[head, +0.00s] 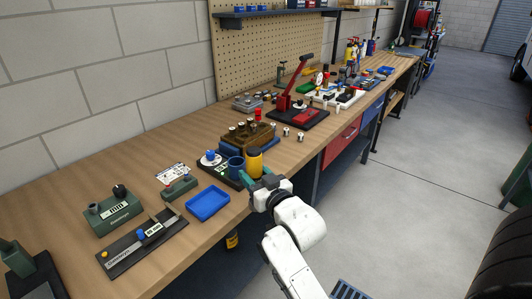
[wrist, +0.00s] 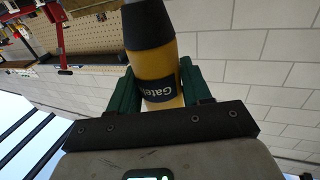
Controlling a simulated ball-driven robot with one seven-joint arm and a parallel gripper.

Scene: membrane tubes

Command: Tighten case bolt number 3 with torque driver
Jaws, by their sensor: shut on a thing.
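My gripper (head: 256,181) is at the bench's front edge, its green fingers shut on the yellow torque driver (head: 254,162). In the wrist view the driver (wrist: 155,65) sits between the two fingers (wrist: 160,92), with a black upper part and a black label band. Its working tip cannot be made out. A brown case-like block (head: 251,138) with several small round pieces on top stands just behind the driver. Bolt numbers are too small to read, so I cannot tell which is number 3.
A dark board (head: 222,175) with a blue cup (head: 236,167) lies left of the driver. A blue tray (head: 207,203) is nearer. A red lever press (head: 290,92) stands farther along the wooden bench.

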